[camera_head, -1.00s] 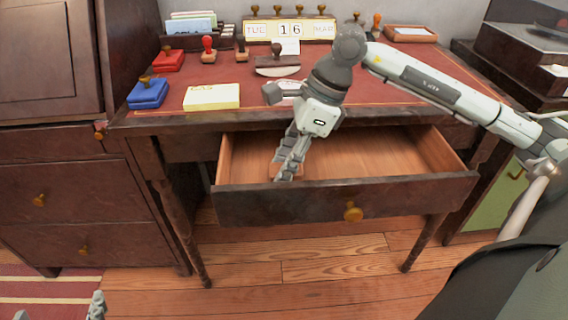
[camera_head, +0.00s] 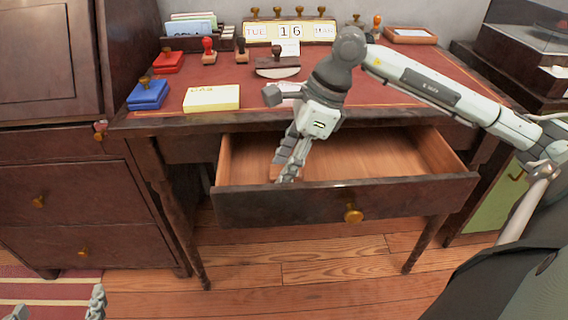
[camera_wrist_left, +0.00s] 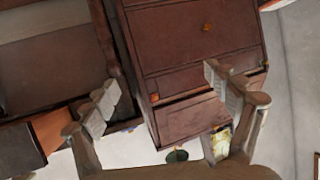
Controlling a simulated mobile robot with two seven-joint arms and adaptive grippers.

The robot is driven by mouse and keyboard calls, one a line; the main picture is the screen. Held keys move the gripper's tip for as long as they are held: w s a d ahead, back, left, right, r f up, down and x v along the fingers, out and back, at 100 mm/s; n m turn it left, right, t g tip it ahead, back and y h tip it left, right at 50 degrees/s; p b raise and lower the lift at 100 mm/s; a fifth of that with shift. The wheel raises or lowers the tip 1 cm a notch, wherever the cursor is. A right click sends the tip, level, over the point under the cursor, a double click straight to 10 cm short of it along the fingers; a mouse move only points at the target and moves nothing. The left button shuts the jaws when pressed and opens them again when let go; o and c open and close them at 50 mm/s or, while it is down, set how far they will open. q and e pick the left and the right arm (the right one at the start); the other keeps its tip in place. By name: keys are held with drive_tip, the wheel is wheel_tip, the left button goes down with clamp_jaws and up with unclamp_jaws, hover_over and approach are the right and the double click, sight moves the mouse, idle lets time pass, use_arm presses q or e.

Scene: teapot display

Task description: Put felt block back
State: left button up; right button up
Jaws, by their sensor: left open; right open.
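I cannot pick out the felt block with certainty. A small brown edge (camera_head: 273,172) shows beside my right gripper's fingers inside the open drawer (camera_head: 345,203); the fingers hide most of it. My right gripper (camera_head: 285,160) reaches down into the drawer's left part, its jaws open; whether they touch anything is hidden. My left gripper (camera_head: 58,304) is open and empty at the bottom left, low over the floor and rug. In the left wrist view its fingers (camera_wrist_left: 165,105) are spread wide, with dark wooden furniture behind.
The desk top (camera_head: 340,85) holds a rocker blotter (camera_head: 277,68), a yellow pad (camera_head: 211,98), blue (camera_head: 147,96) and red (camera_head: 168,64) boxes, stamps and a calendar (camera_head: 290,31). A cabinet (camera_head: 75,200) stands left. The drawer's right part is clear.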

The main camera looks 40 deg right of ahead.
drive_tip(key=shift+r, duration=0.1)
drive_tip(key=v, duration=0.4)
drive_tip(key=shift+d+r, duration=0.1)
use_arm(q)
drive_tip(key=shift+s+a+f+g, duration=0.15)
drive_tip(key=shift+a+f+g, duration=0.05)
drive_tip(key=shift+f+g, duration=0.15)
use_arm(e)
drive_tip(key=v, duration=0.7)
drive_tip(key=shift+r, duration=0.4)
use_arm(q)
drive_tip(key=shift+a, duration=0.1)
use_arm(e)
drive_tip(key=shift+s, duration=0.15)
